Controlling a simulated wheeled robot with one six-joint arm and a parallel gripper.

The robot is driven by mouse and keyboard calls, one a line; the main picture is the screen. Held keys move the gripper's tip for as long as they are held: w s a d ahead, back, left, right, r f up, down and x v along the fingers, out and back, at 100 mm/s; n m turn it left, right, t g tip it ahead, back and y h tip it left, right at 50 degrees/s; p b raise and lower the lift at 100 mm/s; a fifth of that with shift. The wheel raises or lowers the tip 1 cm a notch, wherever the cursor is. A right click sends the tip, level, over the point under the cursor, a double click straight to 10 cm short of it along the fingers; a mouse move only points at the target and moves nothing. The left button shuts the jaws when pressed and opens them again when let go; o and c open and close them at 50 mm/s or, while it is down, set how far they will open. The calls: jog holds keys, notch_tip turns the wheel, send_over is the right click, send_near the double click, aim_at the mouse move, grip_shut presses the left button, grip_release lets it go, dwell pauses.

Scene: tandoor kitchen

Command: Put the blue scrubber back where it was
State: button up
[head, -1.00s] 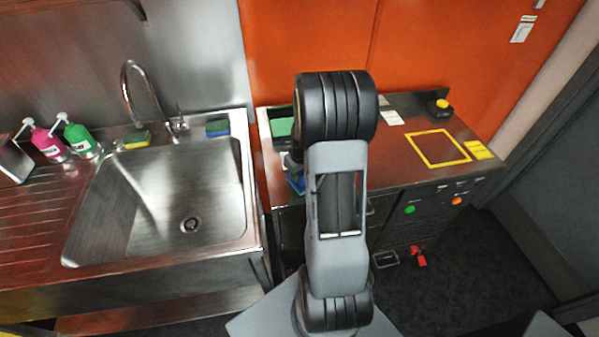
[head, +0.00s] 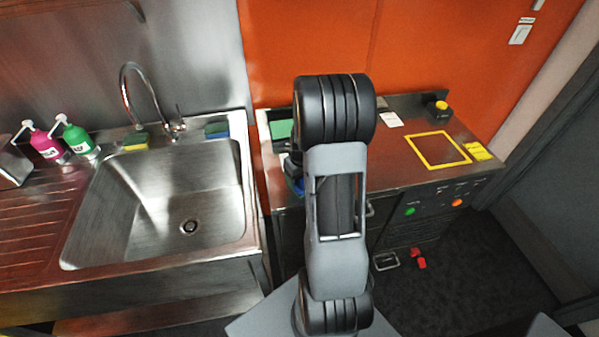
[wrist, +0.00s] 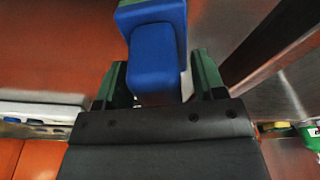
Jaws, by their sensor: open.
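The blue scrubber (wrist: 155,55) shows large in the wrist view, between the two dark green fingers of my gripper (wrist: 158,78). The fingers stand open, with a gap visible on each side of the blue block. In the head view a small blue part (head: 298,186) shows low beside my arm, at the left end of the counter; my arm hides most of it and my gripper. A blue-and-green sponge (head: 217,130) lies on the sink's back right rim. A yellow-and-green sponge (head: 136,141) lies on the rim left of the tap.
The sink (head: 160,210) is empty, with a tap (head: 128,95) behind it. Pink (head: 45,143) and green (head: 79,139) pump bottles stand at its left. A recess with a green item (head: 281,129) is at the counter's left end. The yellow-outlined square (head: 437,150) is bare.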

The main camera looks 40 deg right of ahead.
jog(key=r, duration=0.4)
jog(key=s+r, duration=0.1)
jog(key=r, duration=0.7)
jog(key=shift+s+a+b, duration=0.2)
jog(key=shift+s+b, duration=0.15)
jog(key=shift+b, duration=0.05)
jog(key=s+a+r+t, duration=0.1)
jog(key=s+a+r, duration=0.1)
jog(key=a, duration=0.4)
jog(key=s+a+r+t, duration=0.1)
jog(key=s+a+r, duration=0.1)
jog(key=s+a, duration=0.2)
jog(key=s+a+r, duration=0.2)
jog(key=s+a, duration=0.2)
jog(key=a, duration=0.5)
jog(key=shift+a+r+n+t, duration=0.3)
jog(key=shift+r+t, duration=0.05)
jog(key=shift+t, duration=0.05)
